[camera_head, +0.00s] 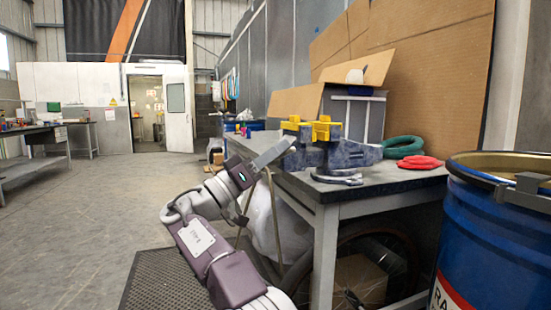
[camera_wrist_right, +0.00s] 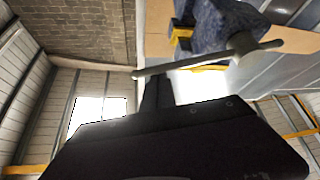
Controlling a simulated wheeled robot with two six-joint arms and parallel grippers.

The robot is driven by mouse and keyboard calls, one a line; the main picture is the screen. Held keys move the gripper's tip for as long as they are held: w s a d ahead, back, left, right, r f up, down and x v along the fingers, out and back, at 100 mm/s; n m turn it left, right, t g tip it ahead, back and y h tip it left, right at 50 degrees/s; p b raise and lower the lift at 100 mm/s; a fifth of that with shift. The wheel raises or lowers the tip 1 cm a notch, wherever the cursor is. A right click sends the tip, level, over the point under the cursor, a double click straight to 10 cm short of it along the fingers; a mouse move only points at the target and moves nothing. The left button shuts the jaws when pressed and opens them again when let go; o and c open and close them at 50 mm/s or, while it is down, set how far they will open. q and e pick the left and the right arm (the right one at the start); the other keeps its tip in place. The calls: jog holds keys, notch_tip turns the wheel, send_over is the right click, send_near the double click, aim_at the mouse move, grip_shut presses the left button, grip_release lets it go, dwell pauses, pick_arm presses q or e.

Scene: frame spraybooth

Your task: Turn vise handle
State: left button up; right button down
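The vise (camera_head: 335,152) is blue-grey with yellow jaws (camera_head: 312,130) and stands on the workbench's near left corner. In the right wrist view its body (camera_wrist_right: 212,22) shows at the top, with the bar-shaped vise handle (camera_wrist_right: 200,60) running slantwise through a round hub. My right gripper (camera_head: 275,152) is at the vise's left end in the head view. In the right wrist view its dark fingers (camera_wrist_right: 155,88) reach up to the handle's left part, seeming to meet or overlap it. Their gap is not visible, so contact and grip cannot be told. My left gripper is out of view.
The dark-topped workbench (camera_head: 395,178) carries a green coil (camera_head: 403,146), a red coil (camera_head: 418,162) and cardboard (camera_head: 296,101). A blue drum (camera_head: 490,240) stands at the right. A wheel (camera_head: 385,262) is under the bench. The floor on the left is open.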

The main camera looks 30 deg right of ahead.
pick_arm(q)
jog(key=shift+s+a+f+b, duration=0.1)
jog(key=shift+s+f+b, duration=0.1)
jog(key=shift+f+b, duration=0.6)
pick_arm(e)
jog(key=shift+s+f+m+g, duration=0.2)
jog(key=shift+f+m+g, duration=0.35)
jog(key=shift+m, duration=0.25)
jog(key=shift+s+f+m+g, duration=0.15)
jog(key=shift+f+m+g, duration=0.35)
jog(key=shift+m, duration=0.3)
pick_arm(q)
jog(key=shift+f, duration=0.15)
pick_arm(e)
jog(key=shift+r, duration=0.15)
